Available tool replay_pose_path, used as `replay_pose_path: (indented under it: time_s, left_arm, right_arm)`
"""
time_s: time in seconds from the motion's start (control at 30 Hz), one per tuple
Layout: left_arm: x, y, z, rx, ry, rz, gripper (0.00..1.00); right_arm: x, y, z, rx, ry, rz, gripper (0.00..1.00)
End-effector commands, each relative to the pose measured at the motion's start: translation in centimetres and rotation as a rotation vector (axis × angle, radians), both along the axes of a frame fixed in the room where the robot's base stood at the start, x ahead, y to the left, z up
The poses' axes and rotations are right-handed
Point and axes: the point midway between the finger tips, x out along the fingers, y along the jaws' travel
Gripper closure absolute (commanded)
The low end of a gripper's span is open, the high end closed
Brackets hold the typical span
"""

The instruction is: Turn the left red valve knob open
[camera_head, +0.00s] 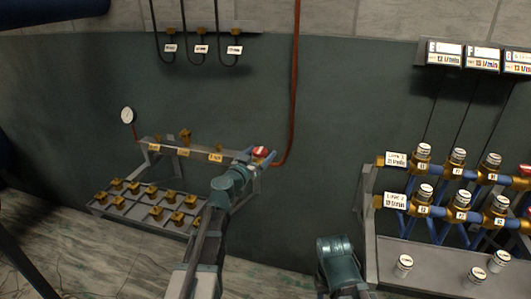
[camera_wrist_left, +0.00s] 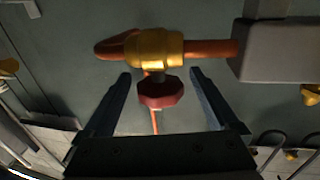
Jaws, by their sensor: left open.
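The left red valve knob (camera_head: 260,150) is at the right end of the small manifold. In the left wrist view the dark red knob (camera_wrist_left: 160,94) hangs on a brass valve body (camera_wrist_left: 155,50) on a copper pipe. My left gripper (camera_head: 264,158) is open around it. Its fingers (camera_wrist_left: 160,85) stand on either side of the knob, with a visible gap to each. The knob is not gripped. The gripper partly hides the valve in the head view. Part of my right arm shows at the bottom centre, but its gripper jaws are not seen.
A grey tray (camera_head: 128,209) with several brass fittings lies left of my left arm. A gauge (camera_head: 127,115) stands at the manifold's left end. A copper pipe (camera_head: 294,80) runs up the wall. On the right is a rack of blue pipes with another red knob (camera_head: 525,169).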

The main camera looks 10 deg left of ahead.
Motion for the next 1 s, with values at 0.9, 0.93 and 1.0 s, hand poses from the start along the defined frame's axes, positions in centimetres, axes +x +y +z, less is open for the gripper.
replay_pose_path:
  time_s: [0.9,0.93,1.0]
  left_arm:
    - [0.21,-0.03,0.0,0.0,0.0,0.006,0.92]
    - [0.19,-0.05,0.0,0.0,0.0,0.01,0.92]
    - [0.16,-0.1,0.0,0.0,0.0,0.026,0.92]
  right_arm:
    - [0.0,0.0,0.0,0.0,0.0,0.0,0.5]
    - [0.0,0.0,0.0,0.0,0.0,0.0,0.5]
    - [0.0,0.01,0.0,0.0,0.0,0.0,0.5]
